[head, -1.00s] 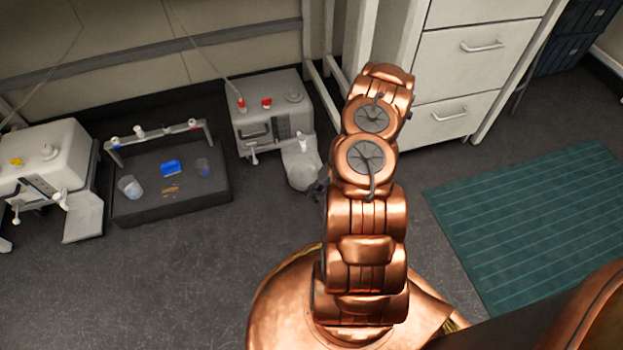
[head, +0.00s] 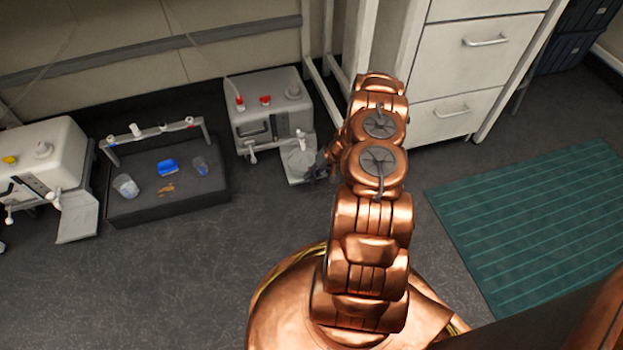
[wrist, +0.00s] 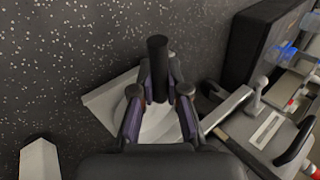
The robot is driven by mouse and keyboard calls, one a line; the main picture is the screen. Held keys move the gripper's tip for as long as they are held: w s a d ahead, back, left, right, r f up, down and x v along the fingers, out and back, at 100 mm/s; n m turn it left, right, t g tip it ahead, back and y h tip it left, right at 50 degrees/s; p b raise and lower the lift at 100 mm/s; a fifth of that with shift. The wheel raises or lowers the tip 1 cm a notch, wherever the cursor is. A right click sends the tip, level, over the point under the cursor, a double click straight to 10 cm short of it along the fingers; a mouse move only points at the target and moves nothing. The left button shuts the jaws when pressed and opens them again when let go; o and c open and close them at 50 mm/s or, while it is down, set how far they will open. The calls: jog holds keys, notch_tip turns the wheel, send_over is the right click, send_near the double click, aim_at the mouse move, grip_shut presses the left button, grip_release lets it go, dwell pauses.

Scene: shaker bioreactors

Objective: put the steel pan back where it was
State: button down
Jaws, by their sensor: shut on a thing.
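The steel pan (head: 301,161) is a round grey disc over the flat front plate (head: 302,179) of the right-hand white machine (head: 268,110). In the wrist view the pan (wrist: 160,126) shows pale between my fingers, with its black handle (wrist: 157,67) standing out between the fingertips. My gripper (wrist: 159,92) is shut on that handle. In the head view my gripper (head: 323,168) is at the pan's right side, partly hidden by my arm. I cannot tell whether the pan touches the plate.
A dark tray (head: 150,208) with a rail, a beaker (head: 126,186), a blue item (head: 168,167) and a small cup (head: 201,166) lies left. Another white machine (head: 45,155) stands far left. White drawers (head: 470,75) stand behind right; a green mat (head: 540,225) lies right. Front floor is clear.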

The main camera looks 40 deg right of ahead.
jog(key=shift+f, duration=0.7)
jog(key=c, duration=1.2)
grip_release()
